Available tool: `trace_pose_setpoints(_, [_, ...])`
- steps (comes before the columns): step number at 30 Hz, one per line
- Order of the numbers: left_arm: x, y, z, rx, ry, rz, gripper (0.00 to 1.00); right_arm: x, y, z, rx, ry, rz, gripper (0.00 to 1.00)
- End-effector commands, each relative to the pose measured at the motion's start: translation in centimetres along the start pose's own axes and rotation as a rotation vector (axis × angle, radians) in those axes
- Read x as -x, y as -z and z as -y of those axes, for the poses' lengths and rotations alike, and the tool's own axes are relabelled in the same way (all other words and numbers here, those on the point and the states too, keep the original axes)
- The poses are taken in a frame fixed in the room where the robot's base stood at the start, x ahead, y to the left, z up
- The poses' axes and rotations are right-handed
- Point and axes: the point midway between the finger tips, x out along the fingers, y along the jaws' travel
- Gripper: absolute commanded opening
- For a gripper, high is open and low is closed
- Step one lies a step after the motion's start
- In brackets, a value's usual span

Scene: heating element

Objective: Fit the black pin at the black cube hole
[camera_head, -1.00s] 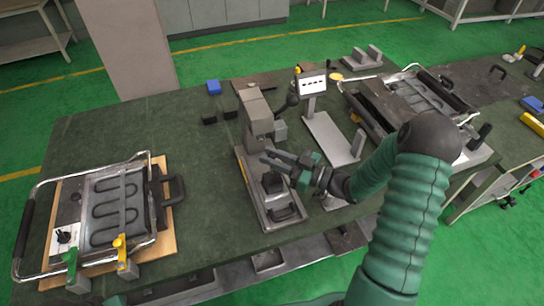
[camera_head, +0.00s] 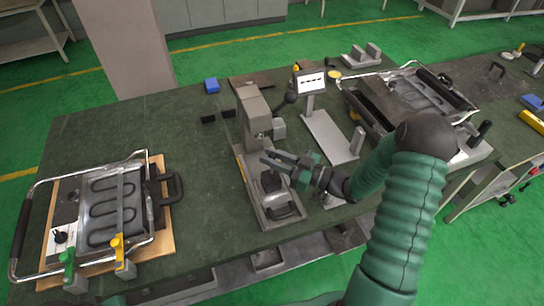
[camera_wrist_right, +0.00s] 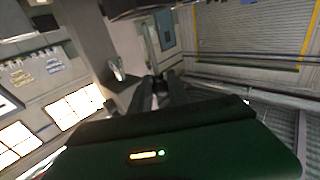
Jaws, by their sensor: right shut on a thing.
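The black cube (camera_head: 270,182) sits on the grey metal base of the press, below the press head. My right gripper (camera_head: 267,158) is just above the cube, with its fingers pointing left toward the press column. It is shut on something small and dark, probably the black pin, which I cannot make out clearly. In the right wrist view the dark fingers (camera_wrist_right: 160,88) are close together, and the held thing is not distinct. I cannot tell whether the pin touches the cube or its hole; the hole is not visible. My left gripper is not in view.
The press column (camera_head: 254,112) with its lever stands close behind the gripper. A small display (camera_head: 311,83) on a stand is to the right. Heating plate fixtures are at left (camera_head: 105,205) and right (camera_head: 415,95).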

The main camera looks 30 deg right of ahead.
Motion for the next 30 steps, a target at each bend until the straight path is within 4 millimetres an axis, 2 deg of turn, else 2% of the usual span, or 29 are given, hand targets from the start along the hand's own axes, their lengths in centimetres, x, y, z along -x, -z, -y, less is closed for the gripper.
trace_pose_setpoints(30, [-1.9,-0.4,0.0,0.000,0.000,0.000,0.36,0.1,-2.6,0.0,0.000,0.000,0.000,0.00])
